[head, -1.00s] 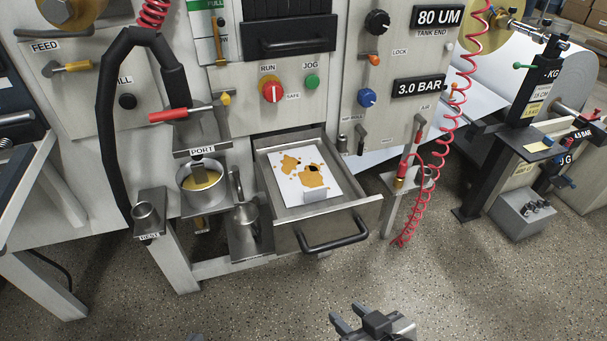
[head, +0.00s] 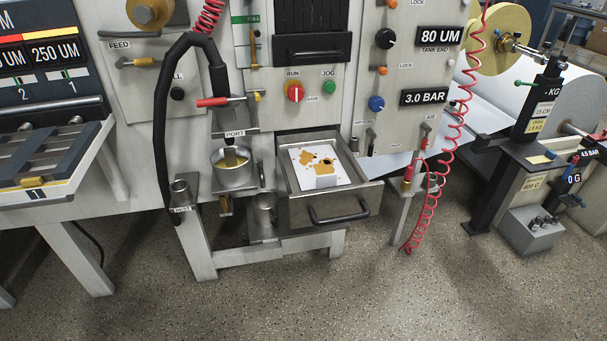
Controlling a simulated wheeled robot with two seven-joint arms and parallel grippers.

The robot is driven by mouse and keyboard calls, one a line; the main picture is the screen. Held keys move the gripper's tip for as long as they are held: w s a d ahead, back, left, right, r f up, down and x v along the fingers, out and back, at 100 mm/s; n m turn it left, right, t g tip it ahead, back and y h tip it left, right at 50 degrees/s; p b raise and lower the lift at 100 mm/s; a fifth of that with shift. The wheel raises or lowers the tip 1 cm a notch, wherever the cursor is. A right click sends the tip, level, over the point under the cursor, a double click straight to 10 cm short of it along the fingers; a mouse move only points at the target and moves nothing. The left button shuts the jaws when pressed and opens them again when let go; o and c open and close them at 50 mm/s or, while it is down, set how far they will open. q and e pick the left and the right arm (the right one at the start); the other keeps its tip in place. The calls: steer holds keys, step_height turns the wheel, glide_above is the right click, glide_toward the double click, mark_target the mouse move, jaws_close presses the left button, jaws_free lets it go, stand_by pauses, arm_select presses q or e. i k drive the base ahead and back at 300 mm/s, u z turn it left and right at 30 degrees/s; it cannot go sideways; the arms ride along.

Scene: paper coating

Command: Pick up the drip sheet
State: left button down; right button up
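The drip sheet (head: 308,176) is a white sheet with orange-brown stains and a dark spot. It lies in the open metal drawer (head: 358,205) under the run and jog controls, with a small raised white tab at its front edge. The drawer has a dark bar handle (head: 338,212) on its front. Neither of my grippers is in the head view now, and nothing touches the sheet.
A metal pot (head: 235,175) with yellowish liquid sits under the port, left of the drawer. A black hose (head: 160,130) hangs further left. A coiled red hose (head: 432,200) hangs right of the drawer. The speckled floor (head: 330,295) in front is clear.

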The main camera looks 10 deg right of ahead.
mark_target(317, 167)
steer(key=u, duration=0.8)
steer(key=i, duration=0.65)
